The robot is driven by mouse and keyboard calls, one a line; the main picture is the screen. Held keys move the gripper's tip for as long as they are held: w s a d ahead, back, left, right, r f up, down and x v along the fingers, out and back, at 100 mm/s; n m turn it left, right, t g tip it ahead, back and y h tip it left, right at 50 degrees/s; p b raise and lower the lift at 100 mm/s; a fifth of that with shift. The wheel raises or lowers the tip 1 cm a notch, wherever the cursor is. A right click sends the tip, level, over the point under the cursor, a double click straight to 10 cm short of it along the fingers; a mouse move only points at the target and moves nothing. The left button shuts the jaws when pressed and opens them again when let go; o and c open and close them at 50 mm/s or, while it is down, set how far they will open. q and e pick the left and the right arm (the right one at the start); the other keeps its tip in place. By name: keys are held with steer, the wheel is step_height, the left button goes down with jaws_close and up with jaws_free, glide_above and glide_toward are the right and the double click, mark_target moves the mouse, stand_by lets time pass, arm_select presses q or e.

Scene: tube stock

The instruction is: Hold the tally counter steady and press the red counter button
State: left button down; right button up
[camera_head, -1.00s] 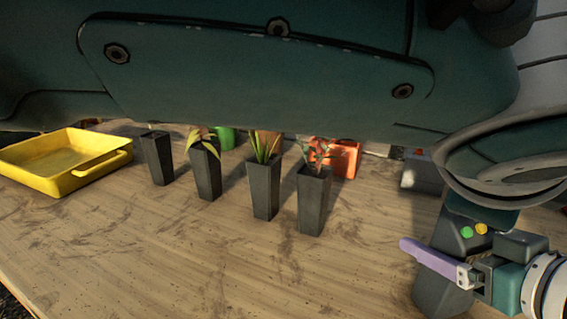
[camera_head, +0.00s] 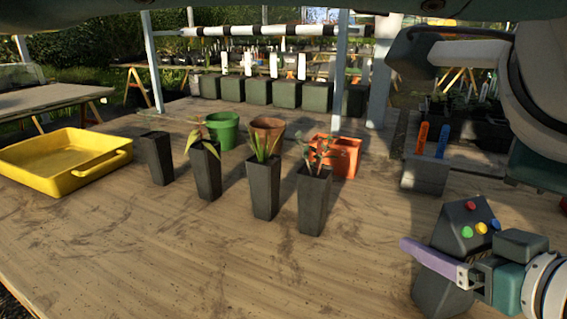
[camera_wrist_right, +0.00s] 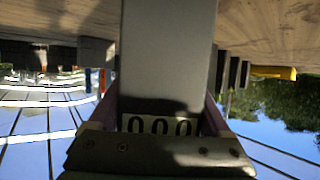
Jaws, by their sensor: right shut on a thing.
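The tally counter (camera_head: 452,236) is a dark grey block standing at the right of the bench, with a sloped top bearing coloured buttons. The red button (camera_head: 471,205) is uppermost; blue, yellow and green ones are beside it. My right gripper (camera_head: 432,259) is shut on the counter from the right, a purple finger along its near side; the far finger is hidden. In the right wrist view the counter (camera_wrist_right: 165,60) fills the space between the fingers, and its display (camera_wrist_right: 160,126) reads 000. My left gripper is not in view, and nothing touches the red button.
Several dark pots (camera_head: 262,190) stand mid-bench, some with plants. A yellow tray (camera_head: 95,165) is at left; a green pot (camera_head: 222,130) and orange container (camera_head: 345,158) stand behind. A grey block (camera_head: 425,174) with orange and blue sticks is behind the counter. The front bench is clear.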

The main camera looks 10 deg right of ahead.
stand_by(0.4)
steer(key=o, duration=1.3)
